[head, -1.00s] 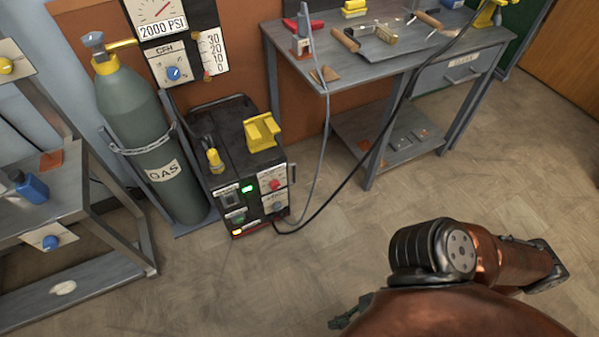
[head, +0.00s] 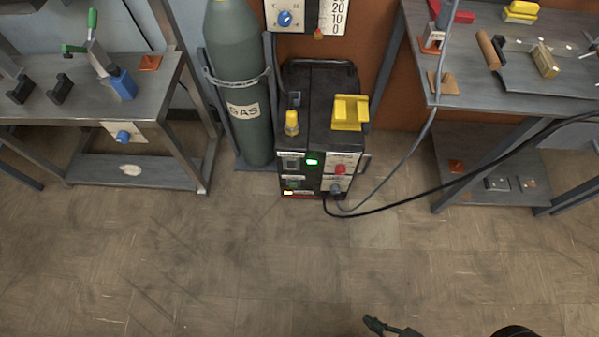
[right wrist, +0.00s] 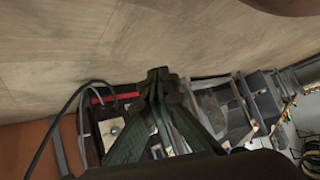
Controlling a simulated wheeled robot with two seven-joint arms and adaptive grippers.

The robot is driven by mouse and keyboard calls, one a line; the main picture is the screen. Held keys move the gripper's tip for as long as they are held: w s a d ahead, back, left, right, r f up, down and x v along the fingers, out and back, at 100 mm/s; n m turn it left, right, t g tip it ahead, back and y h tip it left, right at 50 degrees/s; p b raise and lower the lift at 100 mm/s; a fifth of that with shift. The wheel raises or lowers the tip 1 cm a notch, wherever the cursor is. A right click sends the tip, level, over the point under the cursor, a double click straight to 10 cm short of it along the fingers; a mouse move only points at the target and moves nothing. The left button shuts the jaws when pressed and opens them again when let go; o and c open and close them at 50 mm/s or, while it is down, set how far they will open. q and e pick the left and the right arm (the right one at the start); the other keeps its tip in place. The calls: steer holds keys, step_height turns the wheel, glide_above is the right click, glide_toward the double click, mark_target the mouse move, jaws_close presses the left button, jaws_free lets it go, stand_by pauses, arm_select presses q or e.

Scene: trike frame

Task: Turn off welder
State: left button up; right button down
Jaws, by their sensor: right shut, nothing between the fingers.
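The welder (head: 344,147) is a dark box on the floor in the middle of the head view. My right gripper (head: 374,324) shows at the bottom edge, well apart from the welder. In the right wrist view its dark fingers (right wrist: 158,75) are shut and empty. They hide part of the welder (right wrist: 92,133) behind them. My left gripper is not in view.
A grey gas cylinder (head: 238,85) stands left of the welder. A workbench (head: 420,75) is on the right, another bench (head: 70,112) on the left. A black cable (head: 410,200) and a grey hose (head: 400,165) run right from the welder. The floor in front is clear.

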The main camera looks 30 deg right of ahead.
mark_target(288, 165)
arm_select(q)
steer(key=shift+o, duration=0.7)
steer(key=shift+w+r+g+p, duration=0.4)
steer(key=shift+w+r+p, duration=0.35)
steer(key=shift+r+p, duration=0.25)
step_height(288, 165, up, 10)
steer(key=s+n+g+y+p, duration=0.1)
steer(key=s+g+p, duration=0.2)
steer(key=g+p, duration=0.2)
steer(key=shift+p, duration=1.05)
arm_select(e)
steer(key=w+r+n+t, duration=0.3)
steer(key=w+r+n, duration=0.2)
steer(key=w, duration=0.8)
steer(key=w+d+r+n+t, duration=0.1)
steer(key=w+r+n+t, duration=0.2)
steer(key=w, duration=1)
steer(key=w+d+r+n+t, duration=0.1)
steer(key=w+r+n+t, duration=0.1)
steer(key=w+r+n, duration=0.6)
steer(key=w+n, duration=0.3)
steer(key=w, duration=0.2)
steer(key=shift+w+t, duration=0.15)
steer(key=shift+t, duration=0.25)
steer(key=shift+d+r, duration=0.1)
